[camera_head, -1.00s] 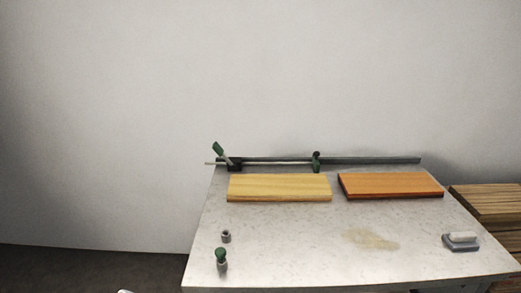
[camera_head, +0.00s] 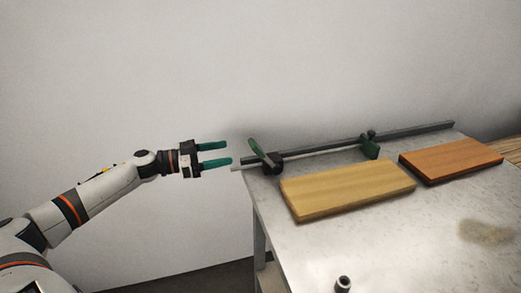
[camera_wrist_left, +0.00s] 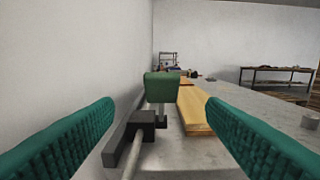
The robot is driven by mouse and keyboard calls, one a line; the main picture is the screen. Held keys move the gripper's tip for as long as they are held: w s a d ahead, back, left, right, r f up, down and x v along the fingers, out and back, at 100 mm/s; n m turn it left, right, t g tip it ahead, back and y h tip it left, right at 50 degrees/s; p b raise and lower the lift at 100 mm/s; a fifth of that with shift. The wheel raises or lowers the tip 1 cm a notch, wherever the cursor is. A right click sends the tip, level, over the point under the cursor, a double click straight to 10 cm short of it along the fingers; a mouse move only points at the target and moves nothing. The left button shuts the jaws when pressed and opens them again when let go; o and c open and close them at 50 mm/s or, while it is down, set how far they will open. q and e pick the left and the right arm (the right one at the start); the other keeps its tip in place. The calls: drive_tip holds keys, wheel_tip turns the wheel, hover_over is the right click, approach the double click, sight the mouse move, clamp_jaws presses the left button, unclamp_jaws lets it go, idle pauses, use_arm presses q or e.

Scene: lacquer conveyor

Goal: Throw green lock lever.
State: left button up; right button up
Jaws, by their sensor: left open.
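The green lock lever (camera_head: 261,152) stands tilted on a dark block at the left end of a grey rail (camera_head: 330,146) along the table's back edge. In the left wrist view the lever's green grip (camera_wrist_left: 161,87) shows in the middle, between my fingers and beyond their tips. My left gripper (camera_head: 230,154) is open, its two green fingers pointing right at the lever, a short gap away. In the left wrist view its fingers (camera_wrist_left: 160,112) are wide apart with nothing between them. My right gripper is not in view.
A pale yellow board (camera_head: 347,190) lies before the rail, and an orange-brown board (camera_head: 450,160) lies to its right. A small grey cylinder (camera_head: 343,284) stands near the front. A wall runs behind the table.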

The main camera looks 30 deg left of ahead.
sight(259, 147)
use_arm(q)
drive_tip(key=p+x, duration=0.1)
drive_tip(key=x, duration=1)
drive_tip(key=shift+d+r, duration=0.15)
drive_tip(key=shift+d, duration=0.1)
drive_tip(key=shift+w+d, duration=0.25)
drive_tip(key=shift+w, duration=0.1)
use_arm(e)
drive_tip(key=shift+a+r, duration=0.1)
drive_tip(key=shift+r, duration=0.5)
